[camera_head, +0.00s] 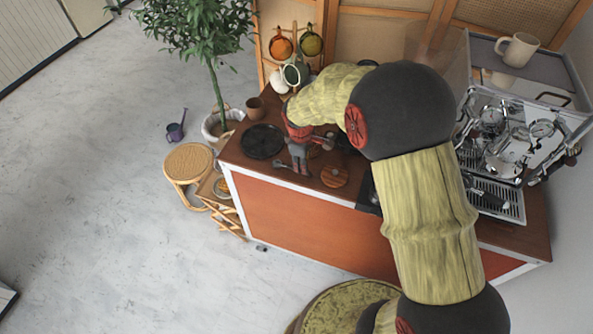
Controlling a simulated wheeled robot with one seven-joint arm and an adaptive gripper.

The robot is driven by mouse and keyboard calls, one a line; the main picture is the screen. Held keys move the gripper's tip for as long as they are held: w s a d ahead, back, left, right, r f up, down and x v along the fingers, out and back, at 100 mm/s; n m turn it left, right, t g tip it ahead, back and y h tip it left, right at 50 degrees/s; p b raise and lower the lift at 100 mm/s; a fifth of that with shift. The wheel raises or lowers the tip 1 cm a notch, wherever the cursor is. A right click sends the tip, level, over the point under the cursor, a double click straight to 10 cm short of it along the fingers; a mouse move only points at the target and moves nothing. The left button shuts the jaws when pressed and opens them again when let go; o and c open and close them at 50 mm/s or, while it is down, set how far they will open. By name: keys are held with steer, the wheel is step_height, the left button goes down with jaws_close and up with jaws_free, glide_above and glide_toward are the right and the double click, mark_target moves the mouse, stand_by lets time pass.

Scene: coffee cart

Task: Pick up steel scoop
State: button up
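What looks like the steel scoop (283,165) is a small grey shape on the brown counter top, just left of my gripper's fingertips in the head view. My gripper (301,169) points down at the counter near its front edge. The fingers are small and dark here, and I cannot tell whether they are open, shut or touching the scoop. Part of the scoop may be hidden behind the fingers.
A round black plate (262,141) and a brown cup (255,108) are left of my gripper. A round wooden lid (335,176) lies close on its right. Mugs hang behind. An espresso machine (497,140) stands at the right. The floor at left is mostly clear.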

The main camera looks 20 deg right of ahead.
mark_target(293, 169)
steer(key=f, duration=0.3)
steer(key=w+f+b, duration=0.1)
steer(key=f, duration=0.2)
steer(key=shift+w+d+f, duration=0.1)
steer(key=shift+w+f, duration=0.1)
steer(key=shift+c, duration=0.9)
jaws_close()
